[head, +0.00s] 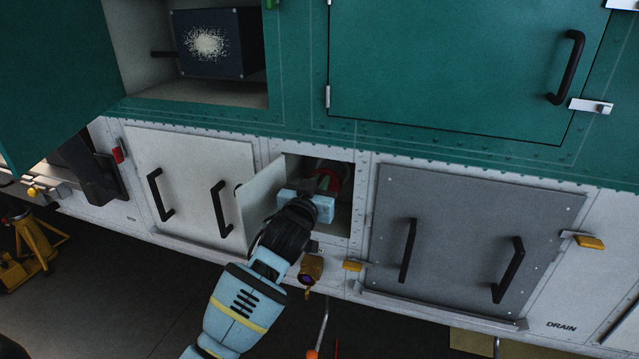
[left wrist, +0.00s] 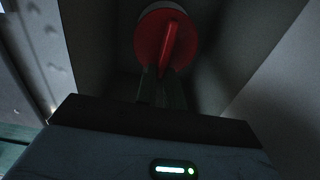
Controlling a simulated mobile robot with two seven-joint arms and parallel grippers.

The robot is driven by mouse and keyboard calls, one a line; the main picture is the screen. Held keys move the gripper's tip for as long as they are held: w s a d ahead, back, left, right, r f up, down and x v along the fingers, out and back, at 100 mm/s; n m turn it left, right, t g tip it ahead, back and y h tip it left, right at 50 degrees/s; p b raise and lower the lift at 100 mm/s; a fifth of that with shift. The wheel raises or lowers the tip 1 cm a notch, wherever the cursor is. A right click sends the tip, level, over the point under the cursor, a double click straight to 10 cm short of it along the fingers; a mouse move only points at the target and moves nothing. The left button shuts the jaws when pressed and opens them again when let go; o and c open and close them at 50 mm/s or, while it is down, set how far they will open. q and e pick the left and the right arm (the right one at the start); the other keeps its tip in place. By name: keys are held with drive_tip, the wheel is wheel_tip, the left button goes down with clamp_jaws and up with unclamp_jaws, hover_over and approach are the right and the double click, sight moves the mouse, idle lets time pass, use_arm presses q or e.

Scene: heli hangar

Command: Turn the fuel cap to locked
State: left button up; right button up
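The fuel cap (left wrist: 168,42) is a round red cap with a raised straight grip bar, seen in the left wrist view. The bar stands nearly upright there, its top leaning slightly right. In the head view the cap (head: 333,172) shows partly, inside a small open compartment in the white lower panel. My left gripper (head: 322,182) reaches into that compartment. In the left wrist view its fingertips (left wrist: 162,86) stand apart at the lower end of the bar. I cannot tell whether they touch it. My right gripper is not in view.
The compartment's small white door (head: 259,203) stands open left of my gripper. A brass-coloured fitting (head: 311,268) sits below the opening. A grey hatch (head: 465,240) with black handles is to the right. A large teal door (head: 55,75) hangs open at upper left.

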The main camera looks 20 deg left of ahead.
sight(336, 187)
use_arm(q)
clamp_jaws()
drive_tip(key=m, duration=0.3)
drive_tip(key=d+m, duration=0.1)
drive_tip(key=m, duration=0.2)
drive_tip(key=d+f+m, duration=0.1)
drive_tip(key=m, duration=0.2)
drive_tip(key=shift+m, duration=0.4)
drive_tip(key=m, duration=0.3)
drive_tip(key=shift+d+f+m, duration=0.3)
drive_tip(key=shift+f+m, duration=0.05)
drive_tip(key=shift+m, duration=0.05)
drive_tip(key=shift+d+f+m, duration=0.1)
drive_tip(key=shift+f+m, duration=0.2)
drive_tip(key=shift+m, duration=0.75)
drive_tip(key=shift+f+m, duration=0.25)
drive_tip(key=shift+m, duration=0.8)
